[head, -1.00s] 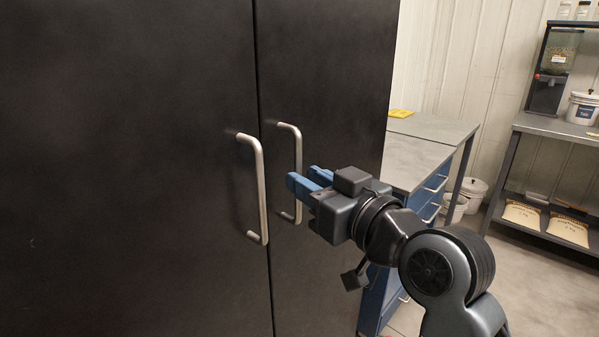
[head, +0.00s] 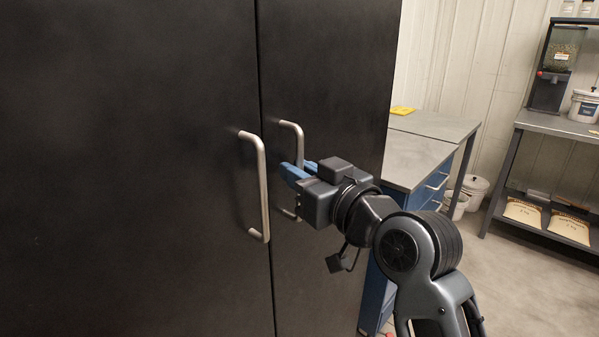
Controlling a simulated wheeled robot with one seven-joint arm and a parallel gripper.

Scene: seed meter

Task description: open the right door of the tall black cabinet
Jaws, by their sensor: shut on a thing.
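The tall black cabinet fills the left and middle of the head view. Its left door (head: 120,180) and right door (head: 345,80) both look closed, with a thin seam between them. The left door has a silver bar handle (head: 262,190). The right door's silver bar handle (head: 298,140) stands just right of the seam. My gripper (head: 297,172) has its blue fingers at the middle of the right handle, shut on it. The gripper body hides part of the handle's lower half; its bottom end shows below the fingers.
A grey-topped bench with blue drawers (head: 418,165) stands right of the cabinet, close behind my arm. A metal shelf unit (head: 555,125) with a dispenser, a bucket and bags is at the far right. Open floor (head: 510,290) lies at the lower right.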

